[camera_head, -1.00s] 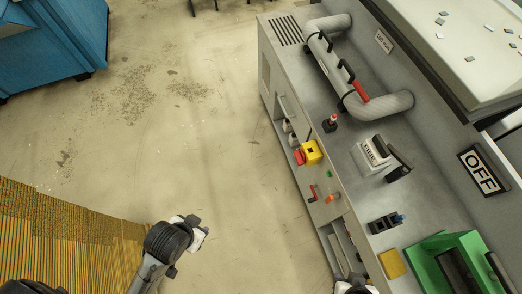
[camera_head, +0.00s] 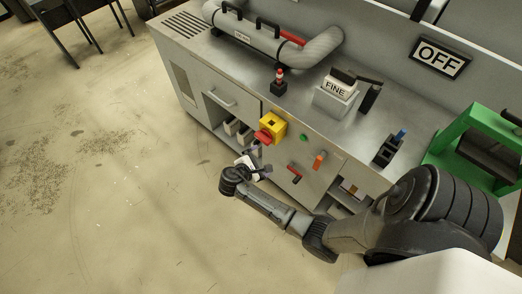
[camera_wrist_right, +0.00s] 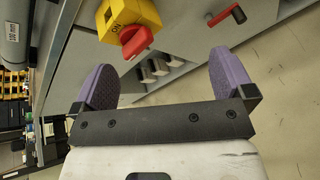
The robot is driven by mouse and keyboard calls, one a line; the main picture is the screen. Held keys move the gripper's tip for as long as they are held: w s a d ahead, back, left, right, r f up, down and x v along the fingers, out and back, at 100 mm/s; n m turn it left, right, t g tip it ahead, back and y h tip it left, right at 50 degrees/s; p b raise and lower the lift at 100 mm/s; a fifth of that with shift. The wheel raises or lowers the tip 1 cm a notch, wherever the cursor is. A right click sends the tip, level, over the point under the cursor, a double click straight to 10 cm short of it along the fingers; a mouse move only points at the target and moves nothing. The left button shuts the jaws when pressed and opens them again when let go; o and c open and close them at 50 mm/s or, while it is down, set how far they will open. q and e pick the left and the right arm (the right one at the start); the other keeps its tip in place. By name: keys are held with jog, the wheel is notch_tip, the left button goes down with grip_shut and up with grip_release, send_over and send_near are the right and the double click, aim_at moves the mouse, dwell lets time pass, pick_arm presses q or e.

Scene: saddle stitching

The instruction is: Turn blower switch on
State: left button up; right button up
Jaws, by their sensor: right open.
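A yellow switch box (camera_head: 272,123) with a red knob (camera_head: 263,137) is on the front of the grey machine cabinet. In the right wrist view the yellow box (camera_wrist_right: 128,14) is at the top, with "ON" lettering and the red knob (camera_wrist_right: 137,42). I cannot read a blower label on it. My right gripper (camera_head: 249,163) is just below the red knob, apart from it. In the right wrist view its purple-padded fingers (camera_wrist_right: 163,62) are spread wide with nothing between them. My left gripper is not in view.
A red lever (camera_head: 295,174), orange switch (camera_head: 319,161) and green button (camera_head: 304,137) are right of the box. On top are a pipe (camera_head: 270,40), a red-topped switch (camera_head: 279,80) and a "FINE" box (camera_head: 335,95). An "OFF" sign (camera_head: 440,57) is behind.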

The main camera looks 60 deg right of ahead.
aim_at(260, 140)
jog(key=w+d+f+n+g+h+b, duration=0.1)
jog(key=w+f+n+g+h+b, duration=0.1)
jog(key=w+f+n+h+b, duration=0.55)
jog(key=d+b, duration=0.1)
jog(key=d, duration=0.3)
jog(key=d+y+b, duration=0.1)
jog(key=d+b, duration=0.1)
jog(key=d, duration=0.2)
jog(key=d+f+m+y+b, duration=0.1)
jog(key=d+b, duration=0.1)
jog(key=d, duration=0.2)
jog(key=shift+s+d, duration=0.1)
jog(key=shift+d, duration=0.15)
jog(key=shift+s+d+r, duration=0.1)
jog(key=shift+d, duration=0.5)
jog(key=shift+c, duration=0.4)
jog(key=c, duration=0.6)
jog(key=shift+o, duration=0.2)
